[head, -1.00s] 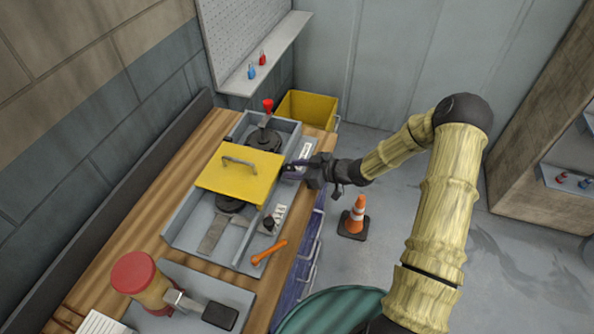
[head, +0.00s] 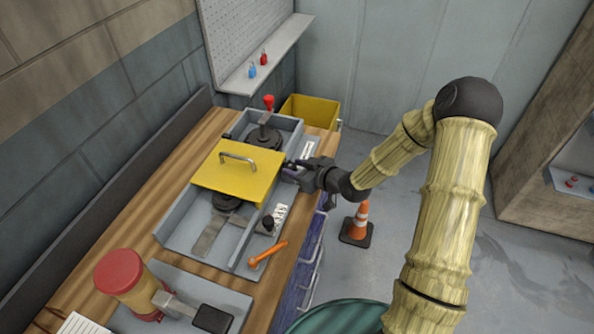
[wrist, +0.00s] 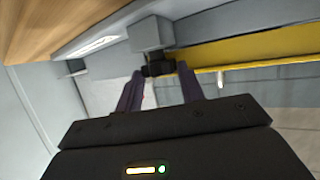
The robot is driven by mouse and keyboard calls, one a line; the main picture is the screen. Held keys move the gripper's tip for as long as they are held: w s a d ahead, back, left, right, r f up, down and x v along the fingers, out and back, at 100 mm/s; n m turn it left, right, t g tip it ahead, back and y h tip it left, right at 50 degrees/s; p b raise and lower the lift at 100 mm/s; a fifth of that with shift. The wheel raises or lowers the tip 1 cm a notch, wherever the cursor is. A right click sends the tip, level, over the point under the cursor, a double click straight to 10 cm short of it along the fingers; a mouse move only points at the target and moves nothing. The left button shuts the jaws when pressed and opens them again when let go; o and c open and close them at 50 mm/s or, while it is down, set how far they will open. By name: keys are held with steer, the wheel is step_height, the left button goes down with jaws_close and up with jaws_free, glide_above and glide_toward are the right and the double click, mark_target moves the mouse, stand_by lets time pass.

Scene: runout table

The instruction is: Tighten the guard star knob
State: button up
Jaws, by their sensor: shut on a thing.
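The yellow guard (head: 232,178), with a metal handle on top, lies across the grey tray-like runout table (head: 180,232). In the wrist view, the small black star knob (wrist: 158,69) sits on a grey block beside the guard's yellow edge (wrist: 250,49). My gripper (head: 291,168) is at the guard's right edge in the head view, where it hides the knob. In the wrist view, the two dark purple fingers of my gripper (wrist: 160,76) stand on either side of the knob, shut on it. I cannot tell how tight the knob is.
An orange tool (head: 267,252) and a small black knob (head: 267,222) are at the table's right side. A red-topped lever (head: 268,103) stands behind the guard. A red-capped container (head: 122,275) stands at the front left. A traffic cone (head: 358,220) is on the floor to the right.

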steer(key=shift+w+r, duration=0.1)
steer(key=shift+r, duration=0.05)
steer(key=o, duration=1)
steer(key=shift+c, duration=0.2)
steer(key=shift+n+g+y+p, duration=0.3)
steer(key=shift+p, duration=0.25)
steer(key=shift+w+d+r+n+g+y+p, duration=0.1)
steer(key=shift+n+g+y+p, duration=0.35)
steer(key=shift+p, duration=0.5)
steer(key=shift+w+n+g+y+p, duration=0.1)
steer(key=shift+n+g+y+p, duration=0.2)
steer(key=shift+p, duration=0.3)
steer(key=n+g+p, duration=0.1)
steer(key=n+g+y+p, duration=0.1)
steer(key=p, duration=0.1)
steer(key=shift+w+d, duration=0.15)
steer(key=shift+w, duration=0.05)
